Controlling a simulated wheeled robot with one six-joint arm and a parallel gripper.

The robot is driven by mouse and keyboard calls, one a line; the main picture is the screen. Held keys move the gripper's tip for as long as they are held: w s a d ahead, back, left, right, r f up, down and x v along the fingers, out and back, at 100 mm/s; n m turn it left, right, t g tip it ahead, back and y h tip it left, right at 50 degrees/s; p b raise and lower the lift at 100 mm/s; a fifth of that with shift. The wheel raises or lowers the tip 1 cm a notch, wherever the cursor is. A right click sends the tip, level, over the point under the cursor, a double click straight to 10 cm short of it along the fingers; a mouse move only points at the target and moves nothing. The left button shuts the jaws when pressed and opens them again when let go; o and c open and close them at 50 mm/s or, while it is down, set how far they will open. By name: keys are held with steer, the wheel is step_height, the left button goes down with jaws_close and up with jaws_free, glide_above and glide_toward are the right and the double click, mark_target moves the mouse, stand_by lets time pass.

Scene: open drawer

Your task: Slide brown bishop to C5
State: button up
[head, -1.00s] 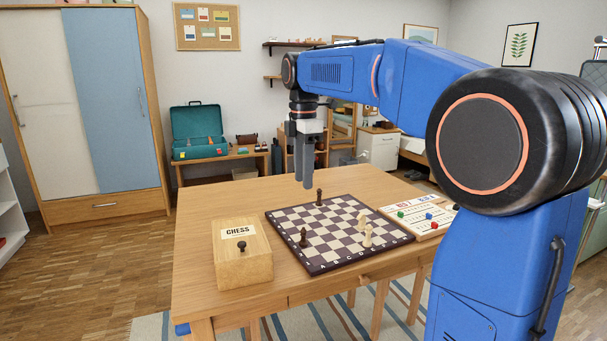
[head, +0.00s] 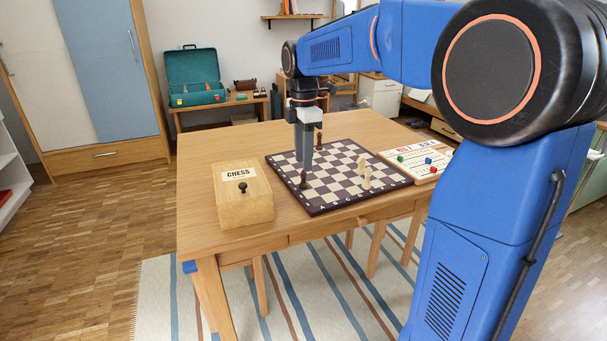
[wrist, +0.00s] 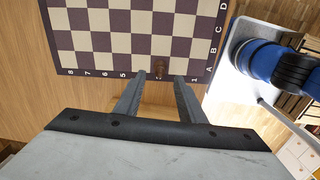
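The chessboard (head: 280,166) lies on the wooden table. A brown piece (head: 303,184) stands near its left edge, close to the front corner. A second brown piece (head: 319,138) stands farther back; I cannot tell surely which is the bishop. Two cream pieces (head: 367,178) stand toward the front right. My gripper (head: 304,168) points down above the board's left side, by the front brown piece. In the wrist view my gripper (wrist: 158,78) is open, and a brown piece (wrist: 159,70) shows upright in the gap at the fingertips, around rank 3 of the A file.
A wooden chess box (head: 243,205) with a dark knob on its lid stands left of the board. A game board (head: 432,175) with red, green and blue pieces lies to the right. The table behind the chessboard is clear.

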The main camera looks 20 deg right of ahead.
mark_target(304, 177)
steer(key=shift+f, duration=2.95)
jaws_close()
